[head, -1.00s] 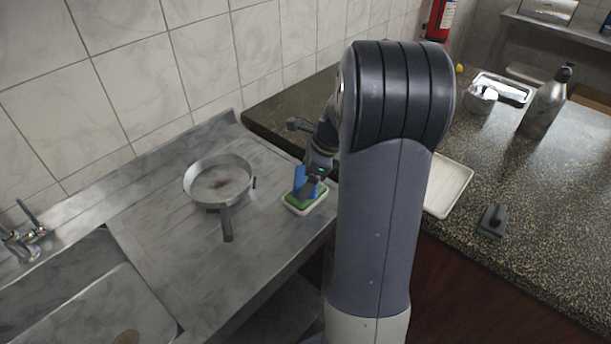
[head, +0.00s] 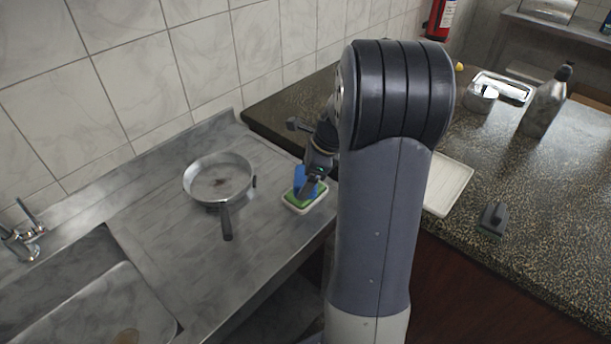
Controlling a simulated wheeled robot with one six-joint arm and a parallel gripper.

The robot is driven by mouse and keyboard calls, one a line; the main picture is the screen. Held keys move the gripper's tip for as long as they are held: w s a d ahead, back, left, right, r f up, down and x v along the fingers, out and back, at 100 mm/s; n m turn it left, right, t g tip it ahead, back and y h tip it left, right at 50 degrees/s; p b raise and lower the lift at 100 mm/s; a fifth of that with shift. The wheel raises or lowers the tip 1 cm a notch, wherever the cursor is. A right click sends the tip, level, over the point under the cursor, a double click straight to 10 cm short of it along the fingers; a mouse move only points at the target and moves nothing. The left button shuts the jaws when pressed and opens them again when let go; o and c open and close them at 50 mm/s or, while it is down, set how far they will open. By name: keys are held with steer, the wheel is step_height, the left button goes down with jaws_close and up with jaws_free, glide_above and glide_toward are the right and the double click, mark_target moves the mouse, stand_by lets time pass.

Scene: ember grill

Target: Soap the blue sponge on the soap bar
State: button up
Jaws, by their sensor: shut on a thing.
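The blue sponge (head: 299,180) is in my gripper (head: 309,188), whose jaws are shut on it. The sponge is low over the green soap bar (head: 302,201), which lies in a pale dish (head: 290,208) near the right edge of the steel drainboard. The sponge appears to meet the soap, but I cannot tell for sure whether they touch. My gripper and wrist hide part of the sponge and the soap.
A pan (head: 219,177) with a dark spot inside stands left of the dish, its handle toward the front. The sink (head: 85,300) is at lower left. A white tray (head: 448,187), a dark-handled brush (head: 492,219) and a bottle (head: 545,103) are on the speckled counter (head: 535,205).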

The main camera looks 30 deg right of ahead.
steer(key=shift+s+f, duration=0.1)
steer(key=shift+f, duration=0.35)
stand_by(1.6)
steer(key=shift+r, duration=0.1)
step_height(320, 180, up, 7)
steer(key=p, duration=0.7)
stand_by(0.7)
